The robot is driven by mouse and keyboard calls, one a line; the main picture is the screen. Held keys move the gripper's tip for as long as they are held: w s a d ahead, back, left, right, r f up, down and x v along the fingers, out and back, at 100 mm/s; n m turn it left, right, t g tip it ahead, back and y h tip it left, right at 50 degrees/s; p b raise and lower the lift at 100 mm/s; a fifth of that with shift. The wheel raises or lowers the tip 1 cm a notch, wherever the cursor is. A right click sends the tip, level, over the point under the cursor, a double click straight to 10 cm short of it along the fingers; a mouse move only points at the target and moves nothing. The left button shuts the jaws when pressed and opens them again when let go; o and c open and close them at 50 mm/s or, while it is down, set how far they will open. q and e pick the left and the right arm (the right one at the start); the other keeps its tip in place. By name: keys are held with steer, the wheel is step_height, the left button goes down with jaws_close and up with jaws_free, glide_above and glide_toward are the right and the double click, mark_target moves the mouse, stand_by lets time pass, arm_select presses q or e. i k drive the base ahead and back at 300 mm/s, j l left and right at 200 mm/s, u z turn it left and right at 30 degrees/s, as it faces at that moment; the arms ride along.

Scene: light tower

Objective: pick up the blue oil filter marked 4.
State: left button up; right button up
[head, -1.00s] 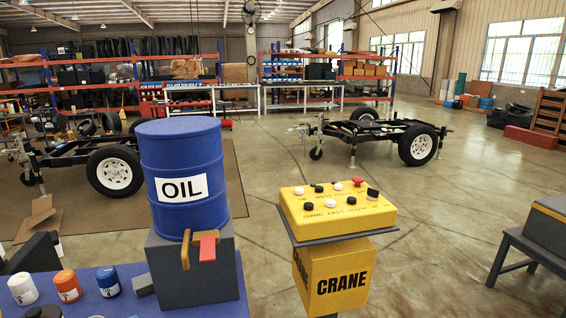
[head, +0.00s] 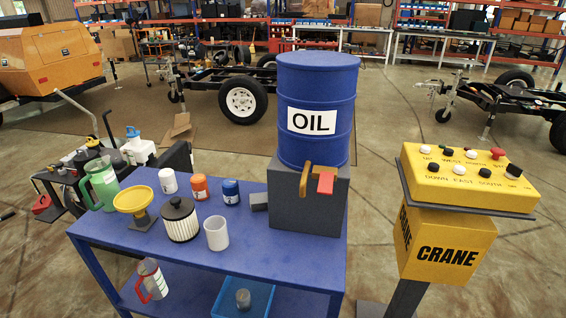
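A small blue canister (head: 231,192) with a white label stands upright on the blue table, right of an orange canister (head: 200,187) and a white canister (head: 168,181). It looks like the blue oil filter, but the label is too small for me to read its number. It stands left of a small grey block and the grey stand of the oil drum. Neither of my grippers is in view.
The blue table (head: 260,257) also holds a blue OIL drum (head: 317,85) on a grey stand, a white pleated filter (head: 180,219), a white cup (head: 216,233), a yellow funnel (head: 133,199) and a green jug (head: 101,184). A yellow CRANE control box (head: 449,247) stands at right.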

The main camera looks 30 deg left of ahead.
mark_target(231, 193)
steer(key=j+u, duration=0.35)
steer(key=j, duration=0.75)
steer(key=j+u, duration=0.3)
steer(key=j, duration=0.8)
